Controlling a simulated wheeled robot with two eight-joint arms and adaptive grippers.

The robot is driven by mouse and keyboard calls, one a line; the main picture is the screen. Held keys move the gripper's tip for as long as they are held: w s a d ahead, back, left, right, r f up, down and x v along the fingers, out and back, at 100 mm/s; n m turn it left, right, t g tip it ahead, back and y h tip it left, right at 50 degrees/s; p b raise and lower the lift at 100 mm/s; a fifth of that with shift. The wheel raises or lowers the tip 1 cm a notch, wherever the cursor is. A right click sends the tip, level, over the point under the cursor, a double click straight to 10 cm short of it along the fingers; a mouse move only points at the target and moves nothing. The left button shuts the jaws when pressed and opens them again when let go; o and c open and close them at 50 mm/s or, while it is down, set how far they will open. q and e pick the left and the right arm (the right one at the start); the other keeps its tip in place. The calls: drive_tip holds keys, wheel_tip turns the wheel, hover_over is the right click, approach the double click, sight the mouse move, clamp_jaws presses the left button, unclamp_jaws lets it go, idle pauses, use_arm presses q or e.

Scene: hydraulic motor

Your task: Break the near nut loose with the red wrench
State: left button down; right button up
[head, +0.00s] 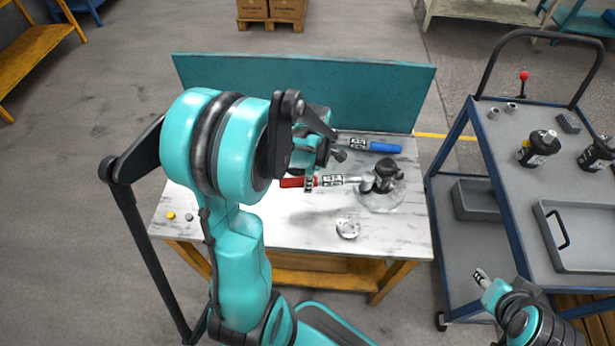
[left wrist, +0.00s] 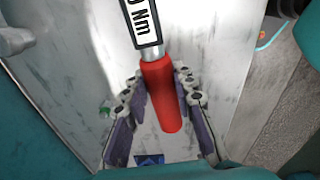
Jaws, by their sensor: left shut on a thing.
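The red wrench (head: 330,181) lies level over the table, red handle to the left and head at the dark hydraulic motor (head: 388,176). The near nut is too small to make out, so I cannot tell how the wrench head sits on it. My left gripper (head: 309,182) is shut on the red handle; in the left wrist view its fingers (left wrist: 160,80) stand on either side of the red grip (left wrist: 162,98). My left arm hides part of the table. My right gripper (head: 482,277) is at the lower right, away from the table; its finger state is unclear.
A blue-handled wrench (head: 372,146) lies behind the motor. A round metal part (head: 347,228) rests on the white table (head: 300,228) in front. A teal panel (head: 380,95) stands behind.

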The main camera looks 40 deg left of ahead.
use_arm(q)
drive_tip(key=shift+s+d+f+n, duration=0.15)
drive_tip(key=shift+s+d+n, duration=0.25)
drive_tip(key=shift+s+d, duration=0.2)
drive_tip(key=shift+s+d+n, duration=1.1)
drive_tip(key=shift+d, duration=0.15)
drive_tip(key=shift+d, duration=0.1)
idle(0.4)
drive_tip(key=shift+s+d+n, duration=0.45)
drive_tip(key=shift+d+n, duration=0.15)
drive_tip(key=shift+d, duration=0.15)
drive_tip(key=shift+s+d+n, duration=0.4)
drive_tip(key=shift+d+n, duration=0.2)
drive_tip(key=shift+d, duration=0.1)
drive_tip(key=shift+s+d+n, duration=0.3)
drive_tip(key=shift+d+n, duration=0.25)
drive_tip(key=shift+d, duration=0.3)
drive_tip(key=shift+s+d+n, duration=0.25)
drive_tip(key=shift+d+n, duration=0.3)
drive_tip(key=shift+d, duration=0.25)
